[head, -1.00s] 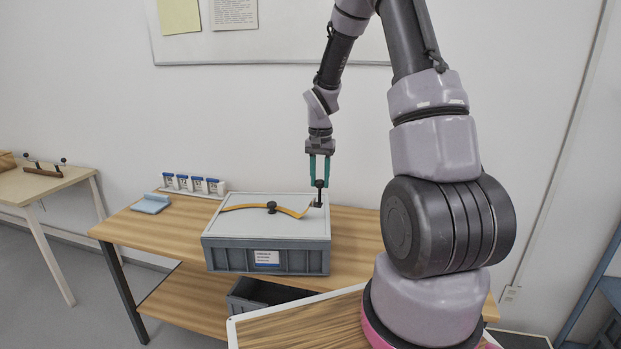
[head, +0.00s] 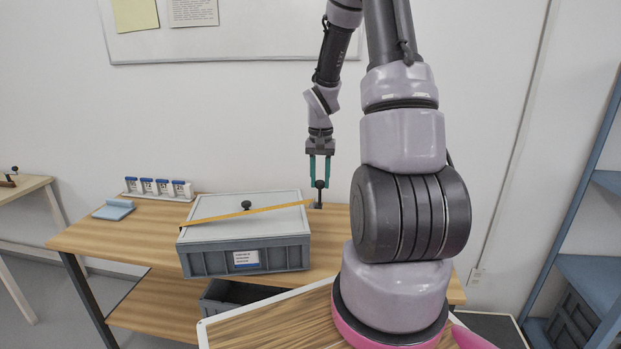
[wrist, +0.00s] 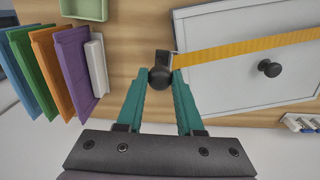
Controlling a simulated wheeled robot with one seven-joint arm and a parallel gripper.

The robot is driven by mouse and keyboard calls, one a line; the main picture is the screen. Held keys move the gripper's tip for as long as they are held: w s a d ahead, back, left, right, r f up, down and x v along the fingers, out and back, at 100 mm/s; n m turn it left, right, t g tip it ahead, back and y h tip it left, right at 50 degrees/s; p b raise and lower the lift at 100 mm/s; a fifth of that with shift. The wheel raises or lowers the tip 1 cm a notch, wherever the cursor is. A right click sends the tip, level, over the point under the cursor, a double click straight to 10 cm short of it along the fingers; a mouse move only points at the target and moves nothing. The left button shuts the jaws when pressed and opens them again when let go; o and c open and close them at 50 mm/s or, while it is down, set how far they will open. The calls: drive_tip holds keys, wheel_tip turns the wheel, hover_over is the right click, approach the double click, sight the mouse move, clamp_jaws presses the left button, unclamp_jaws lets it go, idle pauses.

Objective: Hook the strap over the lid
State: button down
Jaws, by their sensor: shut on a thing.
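A grey crate (head: 245,260) with a pale lid (head: 270,225) stands on the wooden table. A black knob (head: 246,205) rises from the lid. An orange strap (head: 215,217) runs nearly straight across the lid, from its left edge to beyond its right edge. In the wrist view the strap (wrist: 240,48) passes beside the lid knob (wrist: 269,68), apart from it. My gripper (head: 320,184) is just off the lid's right edge, shut on the black ball-topped end piece (wrist: 161,76) of the strap. The strap's far left end is hard to make out.
Several blue-capped jars (head: 160,187) and a light blue block (head: 113,210) are at the table's left. An open dark bin (head: 225,297) is below the crate. The wrist view shows coloured folders (wrist: 72,70) and a green tray (wrist: 84,9).

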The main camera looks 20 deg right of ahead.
drive_tip(key=s+d+f, duration=0.3)
drive_tip(key=d+f, duration=0.1)
drive_tip(key=f, duration=0.6)
drive_tip(key=shift+d, duration=0.2)
idle(0.4)
drive_tip(key=shift+w, duration=0.1)
drive_tip(key=shift+w+d+r+n, duration=0.1)
drive_tip(key=shift+w+d+n, duration=0.1)
drive_tip(key=shift+w+n, duration=0.9)
drive_tip(key=shift+w+d+n, duration=0.2)
drive_tip(key=shift+w+n, duration=0.8)
drive_tip(key=shift+n, duration=0.1)
drive_tip(key=shift+w+a, duration=0.25)
drive_tip(key=shift+a, duration=0.65)
idle(0.9)
drive_tip(key=shift+r, duration=0.4)
idle(0.6)
